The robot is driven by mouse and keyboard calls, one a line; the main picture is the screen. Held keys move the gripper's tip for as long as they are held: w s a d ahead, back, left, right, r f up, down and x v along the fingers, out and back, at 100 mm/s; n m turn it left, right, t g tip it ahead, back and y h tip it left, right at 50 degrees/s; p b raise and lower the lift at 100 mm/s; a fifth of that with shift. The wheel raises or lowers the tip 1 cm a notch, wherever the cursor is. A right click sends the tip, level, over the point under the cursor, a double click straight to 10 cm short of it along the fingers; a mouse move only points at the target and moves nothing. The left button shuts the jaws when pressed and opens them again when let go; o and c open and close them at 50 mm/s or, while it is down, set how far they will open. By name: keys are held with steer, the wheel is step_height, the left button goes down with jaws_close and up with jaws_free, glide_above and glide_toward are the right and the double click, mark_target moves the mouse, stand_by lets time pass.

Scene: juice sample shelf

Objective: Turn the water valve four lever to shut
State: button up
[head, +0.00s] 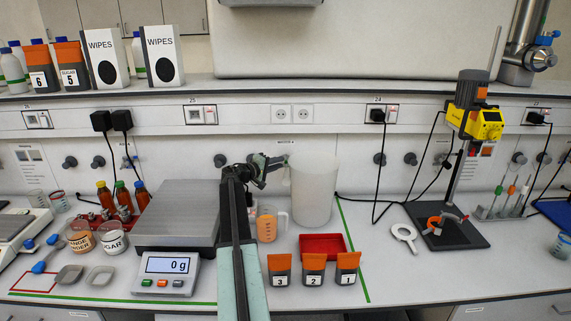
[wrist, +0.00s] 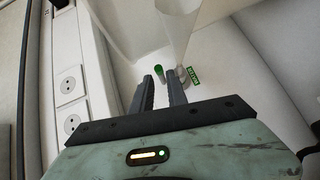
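A round green knob (wrist: 158,70) and a green label (wrist: 193,76) with small lettering show just beyond my fingertips in the wrist view. They look like parts of a water valve, but I cannot read its number or tell the lever's angle. My gripper (wrist: 161,77) is open, with its two dark fingers apart and the knob seen in the gap between them. I cannot tell whether either finger touches it. In the head view my gripper (head: 282,163) is by the back wall, left of a tall white container, and the valve there is mostly hidden.
The tall white container (head: 314,190) stands close beside my gripper. A measuring jug (head: 268,226) of orange liquid and a red tray (head: 322,246) stand below. A scale (head: 175,215) is at left. Wall sockets (wrist: 70,85) are left in the wrist view.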

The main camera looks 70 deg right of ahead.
mark_target(286, 161)
steer(key=x, duration=0.5)
steer(key=shift+d+b, duration=0.2)
steer(key=shift+b, duration=0.1)
steer(key=shift+s, duration=0.1)
jaws_close()
stand_by(0.9)
